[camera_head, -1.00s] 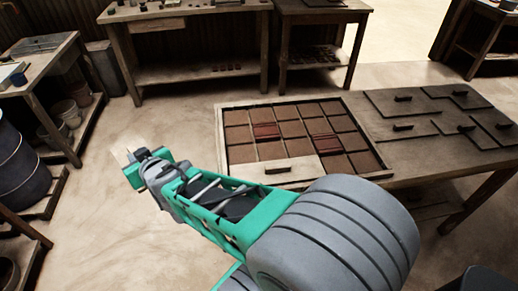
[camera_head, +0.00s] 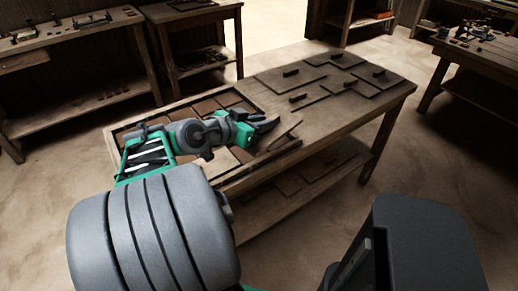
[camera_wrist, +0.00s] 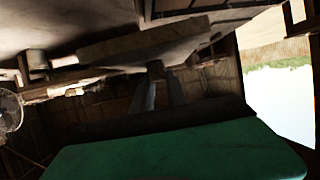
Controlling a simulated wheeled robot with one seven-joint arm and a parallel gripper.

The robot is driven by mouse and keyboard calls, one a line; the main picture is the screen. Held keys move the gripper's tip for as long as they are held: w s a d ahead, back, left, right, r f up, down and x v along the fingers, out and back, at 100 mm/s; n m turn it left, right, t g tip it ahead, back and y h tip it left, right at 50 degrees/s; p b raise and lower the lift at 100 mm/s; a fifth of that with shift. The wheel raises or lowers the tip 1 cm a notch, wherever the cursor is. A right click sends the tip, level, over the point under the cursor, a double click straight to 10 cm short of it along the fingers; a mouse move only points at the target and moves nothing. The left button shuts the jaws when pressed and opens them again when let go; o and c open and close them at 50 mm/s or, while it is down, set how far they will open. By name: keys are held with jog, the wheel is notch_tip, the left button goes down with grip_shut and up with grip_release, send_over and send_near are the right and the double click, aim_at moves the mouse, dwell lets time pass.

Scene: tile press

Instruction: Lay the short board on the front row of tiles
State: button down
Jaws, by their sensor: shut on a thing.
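My gripper (camera_head: 268,124) is over the front right corner of the tile tray, its dark fingers shut on the short board (camera_head: 284,136). That tan board looks tilted, one edge raised; whether it touches the tiles or the rim I cannot tell. In the wrist view the board (camera_wrist: 145,45) spans beyond the fingertips (camera_wrist: 156,75). The tray (camera_head: 118,131) holds brown square tiles (camera_head: 187,110) in rows. My arm hides much of the front row; some front tiles (camera_head: 222,160) show below it.
Right of the tray, several flat dark panels with handles (camera_head: 335,57) lie on the table (camera_head: 385,97). A lower shelf (camera_head: 300,180) is beneath. Workbenches stand behind left (camera_head: 70,60) and far right (camera_head: 480,50). The floor in front of the table is open.

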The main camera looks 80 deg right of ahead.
aim_at(282, 126)
jog(key=s+m+g+y, duration=0.2)
jog(key=s, duration=0.4)
jog(key=w+d+f, duration=0.1)
jog(key=w, duration=0.1)
jog(key=w+d+f, duration=0.1)
jog(key=w+d, duration=0.1)
jog(key=w+d+f, duration=0.1)
jog(key=w+d, duration=0.1)
jog(key=shift+w+d+f, duration=0.1)
jog(key=shift+w+f, duration=0.15)
jog(key=shift+w, duration=0.1)
jog(key=w+d+f, duration=0.2)
jog(key=f, duration=0.1)
jog(key=d+f, duration=0.1)
jog(key=shift+w+f, duration=0.4)
jog(key=shift+w+d+f, duration=0.1)
jog(key=shift+w+f, duration=0.05)
jog(key=shift+f, duration=0.15)
jog(key=f, duration=0.1)
jog(key=f+p, duration=0.1)
jog(key=f, duration=0.1)
jog(key=shift+w+d+f, duration=0.15)
jog(key=shift+w+f, duration=0.05)
jog(key=shift+f, duration=0.1)
jog(key=shift+f+b, duration=0.4)
jog(key=shift+b, duration=0.2)
